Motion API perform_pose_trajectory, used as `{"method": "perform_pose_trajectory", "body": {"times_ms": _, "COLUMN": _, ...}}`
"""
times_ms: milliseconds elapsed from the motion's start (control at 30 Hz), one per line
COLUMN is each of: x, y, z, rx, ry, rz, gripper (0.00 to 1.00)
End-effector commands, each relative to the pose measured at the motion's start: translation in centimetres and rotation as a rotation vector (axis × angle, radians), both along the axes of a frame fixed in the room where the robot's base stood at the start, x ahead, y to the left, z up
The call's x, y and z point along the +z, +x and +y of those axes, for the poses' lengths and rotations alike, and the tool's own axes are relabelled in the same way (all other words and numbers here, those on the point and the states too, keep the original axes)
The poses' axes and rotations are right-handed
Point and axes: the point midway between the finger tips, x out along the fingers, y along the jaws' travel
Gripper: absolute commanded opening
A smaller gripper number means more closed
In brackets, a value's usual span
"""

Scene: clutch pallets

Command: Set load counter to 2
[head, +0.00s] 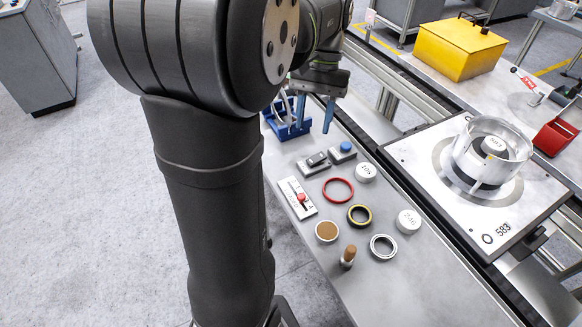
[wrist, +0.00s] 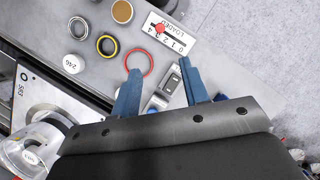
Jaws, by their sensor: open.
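The load counter (head: 291,187) is a white plate with a slot and a numbered scale, lying on the grey bench; it also shows at the top of the wrist view (wrist: 182,36). Its red knob (head: 302,197) sits in the slot toward the high-number end, seemingly near 3, though the small digits make this uncertain; the wrist view also shows the knob (wrist: 160,28). My gripper (head: 314,114) is open and empty above the far part of the bench. In the wrist view its blue fingers (wrist: 159,70) are apart, with the counter beyond their tips.
A switch box (head: 314,162) and a blue-button box (head: 342,152) stand beside the counter. A red ring (head: 338,182), a black-yellow ring (head: 359,207), a brown-topped disc (head: 326,231) and a wooden peg (head: 348,255) lie nearby. A blue holder (head: 283,131) stands behind.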

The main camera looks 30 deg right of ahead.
Motion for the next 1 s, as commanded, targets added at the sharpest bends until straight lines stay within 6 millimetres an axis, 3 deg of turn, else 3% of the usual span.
{"method": "perform_pose_trajectory", "body": {"times_ms": 167, "x": -1.8, "y": -0.5, "z": 0.5, "rx": 0.003, "ry": 0.004, "rz": 0.002, "gripper": 0.41}}
{"method": "perform_pose_trajectory", "body": {"times_ms": 700, "x": -12.4, "y": -3.7, "z": 3.7, "rx": 0.0, "ry": 0.003, "rz": 0.003, "gripper": 0.41}}
{"method": "perform_pose_trajectory", "body": {"times_ms": 1000, "x": -15.6, "y": -4.6, "z": 4.6, "rx": 0.0, "ry": 0.001, "rz": 0.001, "gripper": 0.41}}
